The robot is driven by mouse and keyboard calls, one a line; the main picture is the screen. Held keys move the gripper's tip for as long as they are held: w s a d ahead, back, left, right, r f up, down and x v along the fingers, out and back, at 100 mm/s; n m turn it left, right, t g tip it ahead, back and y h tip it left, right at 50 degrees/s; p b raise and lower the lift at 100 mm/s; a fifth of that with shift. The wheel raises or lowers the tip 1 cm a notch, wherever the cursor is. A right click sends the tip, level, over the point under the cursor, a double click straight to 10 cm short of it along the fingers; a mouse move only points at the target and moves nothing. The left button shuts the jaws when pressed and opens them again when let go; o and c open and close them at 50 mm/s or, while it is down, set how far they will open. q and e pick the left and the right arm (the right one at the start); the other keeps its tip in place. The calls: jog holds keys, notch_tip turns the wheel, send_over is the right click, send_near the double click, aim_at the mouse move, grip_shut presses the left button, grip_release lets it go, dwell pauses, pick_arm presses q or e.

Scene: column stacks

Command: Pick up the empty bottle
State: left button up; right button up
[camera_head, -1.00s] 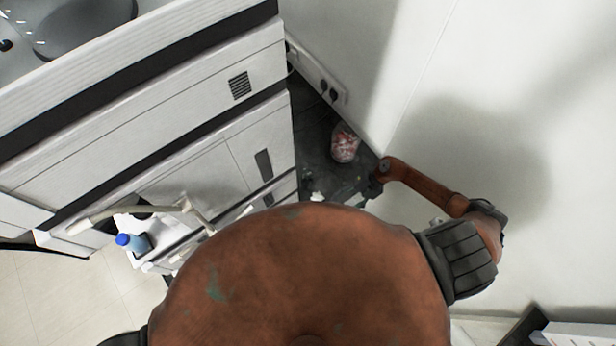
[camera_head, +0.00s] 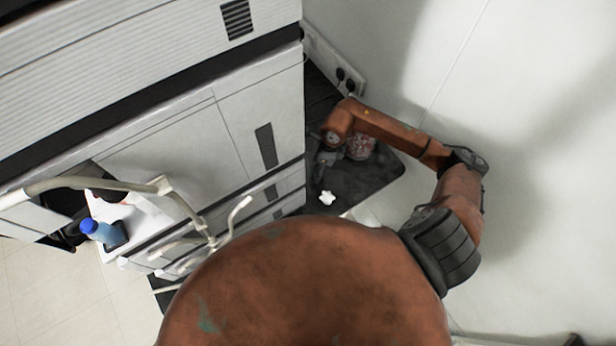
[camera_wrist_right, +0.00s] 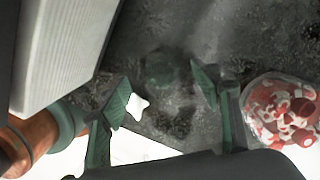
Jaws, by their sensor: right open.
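In the right wrist view a faint, see-through greenish shape (camera_wrist_right: 168,72) lies on the dark floor, between and beyond my fingertips. It looks like a clear empty bottle, but its outline is blurred. My right gripper (camera_wrist_right: 163,92) is open, with nothing touching its green finger pads. In the head view my right gripper (camera_head: 322,165) reaches down into the dark corner beside the cabinet, and I cannot make out the clear shape there. My left gripper is in neither view.
A clear container of red-and-white pieces (camera_wrist_right: 283,112) sits right of my right gripper; it also shows in the head view (camera_head: 361,147). A white scrap (camera_head: 327,198) lies nearby. The cabinet (camera_head: 180,150) and wall (camera_head: 500,80) hem the corner. A blue-capped bottle (camera_head: 102,233) stands left.

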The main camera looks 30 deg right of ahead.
jog(key=f, duration=0.2)
jog(key=w+f, duration=0.1)
jog(key=f, duration=0.2)
jog(key=a+f, duration=0.1)
jog(key=f, duration=0.1)
jog(key=shift+w+f+p, duration=0.2)
jog(key=shift+p, duration=0.2)
jog(key=c, duration=1.3)
